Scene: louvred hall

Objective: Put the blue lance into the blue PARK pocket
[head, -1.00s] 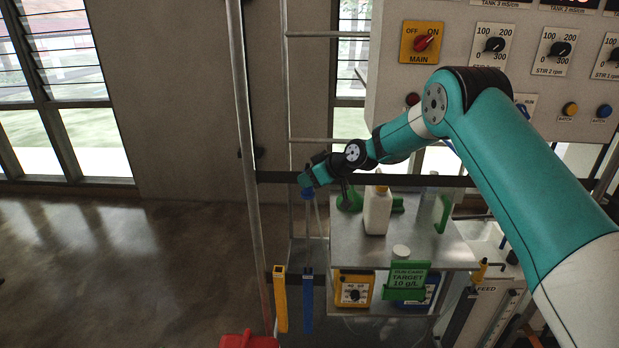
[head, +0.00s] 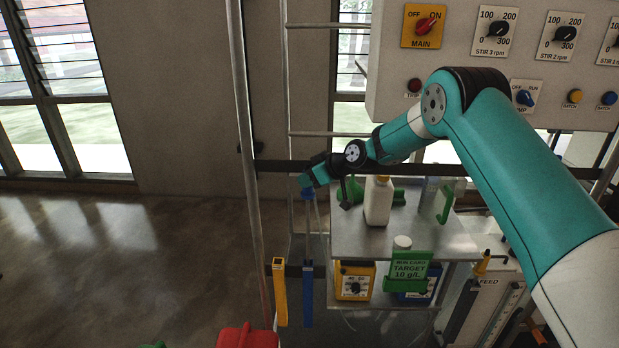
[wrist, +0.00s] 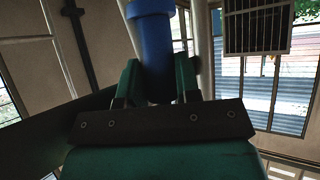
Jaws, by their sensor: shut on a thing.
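The blue lance (head: 308,194) has a blue head, with a thin pale tube hanging from it in the head view. My gripper (head: 311,187) is shut on the blue head. In the wrist view the green fingers stand on both sides of the blue lance (wrist: 153,45). The lance hangs roughly upright above the blue PARK pocket (head: 307,298), a narrow upright blue holder. The lower end of its tube is too fine to make out, so I cannot tell whether it meets the pocket mouth.
A yellow pocket (head: 280,295) stands just left of the blue one. To the right, a metal shelf (head: 345,235) carries a white bottle (head: 378,205). A red object (head: 247,338) is at the bottom edge. Open floor lies left.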

